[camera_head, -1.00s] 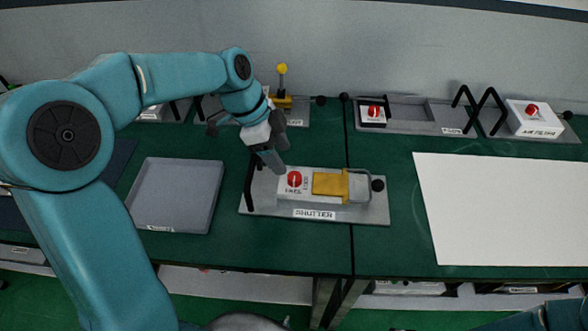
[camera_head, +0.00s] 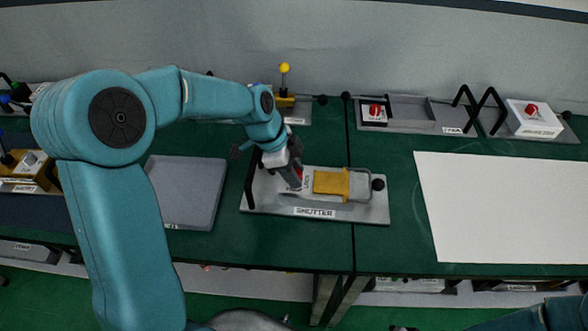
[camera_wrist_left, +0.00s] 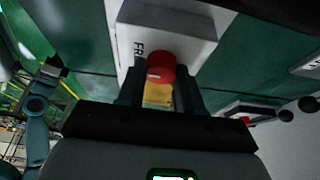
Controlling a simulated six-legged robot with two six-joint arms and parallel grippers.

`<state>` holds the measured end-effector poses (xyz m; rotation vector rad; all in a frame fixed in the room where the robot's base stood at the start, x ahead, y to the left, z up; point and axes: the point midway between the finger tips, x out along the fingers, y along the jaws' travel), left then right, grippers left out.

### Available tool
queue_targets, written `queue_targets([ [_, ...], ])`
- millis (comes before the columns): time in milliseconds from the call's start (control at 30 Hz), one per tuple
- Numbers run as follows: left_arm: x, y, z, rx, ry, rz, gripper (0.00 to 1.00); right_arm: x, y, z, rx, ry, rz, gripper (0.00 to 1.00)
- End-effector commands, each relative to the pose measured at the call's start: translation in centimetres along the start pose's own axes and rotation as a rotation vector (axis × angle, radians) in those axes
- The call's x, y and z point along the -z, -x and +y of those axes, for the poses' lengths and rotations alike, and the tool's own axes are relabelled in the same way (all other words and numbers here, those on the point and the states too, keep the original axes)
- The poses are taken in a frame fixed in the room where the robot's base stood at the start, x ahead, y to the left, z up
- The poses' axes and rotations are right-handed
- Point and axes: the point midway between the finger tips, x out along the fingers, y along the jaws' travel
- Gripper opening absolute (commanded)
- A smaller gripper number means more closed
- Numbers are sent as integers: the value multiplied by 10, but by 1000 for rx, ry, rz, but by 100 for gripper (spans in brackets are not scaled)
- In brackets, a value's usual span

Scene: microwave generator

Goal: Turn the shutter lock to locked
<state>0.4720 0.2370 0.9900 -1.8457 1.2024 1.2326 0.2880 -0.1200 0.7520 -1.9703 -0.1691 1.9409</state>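The shutter unit, a grey plate (camera_head: 350,212) labelled SHUTTER, lies on the green bench. It carries a white lock block with a red knob, a yellow slide (camera_head: 330,182) and a wire handle. My left gripper (camera_head: 297,184) is over the lock block and largely hides the knob in the head view. In the left wrist view the red knob (camera_wrist_left: 160,68) stands at the fingertips, between two fingers that look apart; contact is not clear. Letters "FR" show on the white block (camera_wrist_left: 185,35) beside it. My right gripper is out of view.
A black handle (camera_head: 251,180) stands at the plate's left end. An empty grey tray (camera_head: 187,190) lies to the left, a white sheet (camera_head: 500,205) to the right. Along the back are a yellow-knobbed lever (camera_head: 285,70) and units with red knobs (camera_head: 375,110).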

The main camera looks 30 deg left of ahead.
Motion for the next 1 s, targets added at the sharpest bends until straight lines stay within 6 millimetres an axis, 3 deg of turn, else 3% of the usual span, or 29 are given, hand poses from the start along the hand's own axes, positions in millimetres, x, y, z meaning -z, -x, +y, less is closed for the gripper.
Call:
queue_targets([
  [467,0,-1,0,57,121,2,5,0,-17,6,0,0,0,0],
  [1000,2,-1,3,245,571,4,5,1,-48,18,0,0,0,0],
])
